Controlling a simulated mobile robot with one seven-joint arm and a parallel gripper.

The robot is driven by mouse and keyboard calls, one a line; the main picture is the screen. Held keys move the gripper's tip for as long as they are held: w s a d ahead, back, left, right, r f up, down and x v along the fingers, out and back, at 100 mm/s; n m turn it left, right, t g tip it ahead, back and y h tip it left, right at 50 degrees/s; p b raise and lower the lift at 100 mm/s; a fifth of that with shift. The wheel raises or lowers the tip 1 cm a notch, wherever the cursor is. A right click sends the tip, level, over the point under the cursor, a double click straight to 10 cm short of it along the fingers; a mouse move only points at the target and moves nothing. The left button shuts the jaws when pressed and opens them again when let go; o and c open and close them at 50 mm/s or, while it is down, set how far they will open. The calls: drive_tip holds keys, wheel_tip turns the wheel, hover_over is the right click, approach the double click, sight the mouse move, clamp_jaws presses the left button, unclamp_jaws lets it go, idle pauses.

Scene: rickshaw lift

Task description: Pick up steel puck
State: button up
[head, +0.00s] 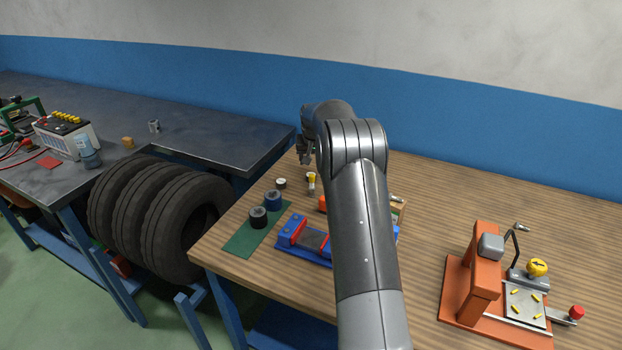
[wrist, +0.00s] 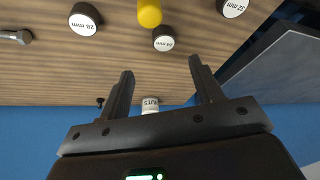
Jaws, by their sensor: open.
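I cannot tell for sure which thing is the steel puck. In the wrist view, short dark cylinders with white labelled tops stand on the wooden table: one marked 28 mm (wrist: 84,20), one marked 24 mm (wrist: 164,40) and one marked 32 mm (wrist: 232,8). One white-topped cylinder (head: 281,183) also shows in the head view. My gripper (wrist: 161,70) is open and empty, over the back left of the wooden table. A white container marked NUTS (wrist: 150,105) shows between its fingers, farther off. My arm hides part of the table in the head view.
A yellow-handled tool (head: 311,181) stands near the cylinders. Black (head: 258,217) and blue (head: 273,200) rolls sit on a green mat (head: 242,242). A blue-and-red fixture (head: 300,238) and an orange press (head: 474,270) flank my arm. The metal bench (head: 205,138) adjoins on the left.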

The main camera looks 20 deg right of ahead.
drive_tip(key=x, duration=0.4)
drive_tip(key=shift+f, duration=0.25)
drive_tip(key=shift+a+x, duration=0.15)
drive_tip(key=shift+x, duration=1.2)
drive_tip(key=shift+a+x, duration=0.15)
drive_tip(key=shift+x, duration=1.2)
drive_tip(key=shift+w, duration=0.15)
drive_tip(key=shift+c, duration=0.4)
drive_tip(key=c, duration=1.1)
